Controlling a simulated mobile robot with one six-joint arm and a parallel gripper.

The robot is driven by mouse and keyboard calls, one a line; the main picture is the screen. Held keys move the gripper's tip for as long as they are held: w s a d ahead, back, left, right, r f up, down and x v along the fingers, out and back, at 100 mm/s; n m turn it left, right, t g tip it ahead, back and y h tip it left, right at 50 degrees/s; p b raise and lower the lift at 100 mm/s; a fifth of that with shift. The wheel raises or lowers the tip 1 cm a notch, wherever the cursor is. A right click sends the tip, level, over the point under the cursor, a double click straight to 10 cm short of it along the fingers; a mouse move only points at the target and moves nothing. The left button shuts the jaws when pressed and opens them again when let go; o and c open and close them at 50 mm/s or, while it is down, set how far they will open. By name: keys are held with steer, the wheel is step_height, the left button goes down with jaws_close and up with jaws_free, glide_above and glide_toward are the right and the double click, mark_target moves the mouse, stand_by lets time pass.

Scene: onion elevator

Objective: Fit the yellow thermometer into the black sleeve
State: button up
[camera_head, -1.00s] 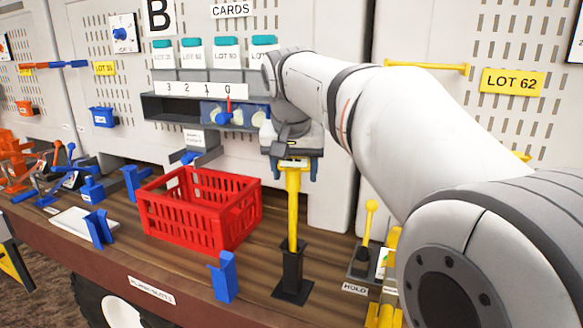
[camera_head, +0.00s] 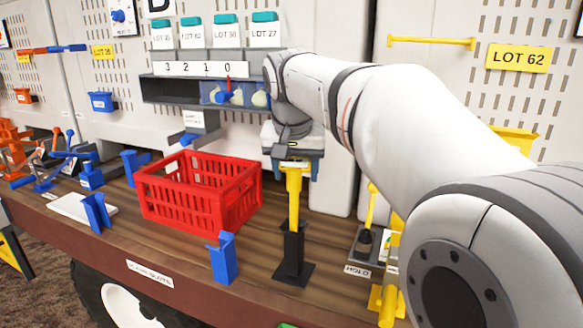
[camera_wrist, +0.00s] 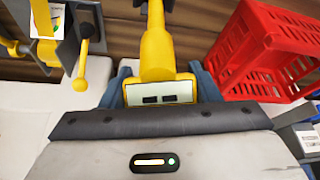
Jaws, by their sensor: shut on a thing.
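My gripper (camera_head: 296,170) points down and is shut on the head of the yellow thermometer (camera_head: 294,200), which stands about upright. The thermometer's lower end meets the top of the black sleeve (camera_head: 292,249) and its tip is hidden, apparently inside it. The sleeve stands upright on a flat black base on the wooden bench. In the wrist view the thermometer (camera_wrist: 156,55) lies between my blue-grey fingers, with its pale panel facing the camera. Only a dark bit of the sleeve shows there, at the top edge.
A red crate (camera_head: 200,200) stands left of the sleeve, and a blue bracket (camera_head: 224,259) stands near the bench's front edge. A yellow ball-topped rod (camera_head: 369,218) in a dark holder is to the right. Blue and orange pieces crowd the far left.

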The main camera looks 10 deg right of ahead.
steer(key=shift+f+b, duration=1.3)
steer(key=shift+f, duration=0.55)
steer(key=o, duration=1.5)
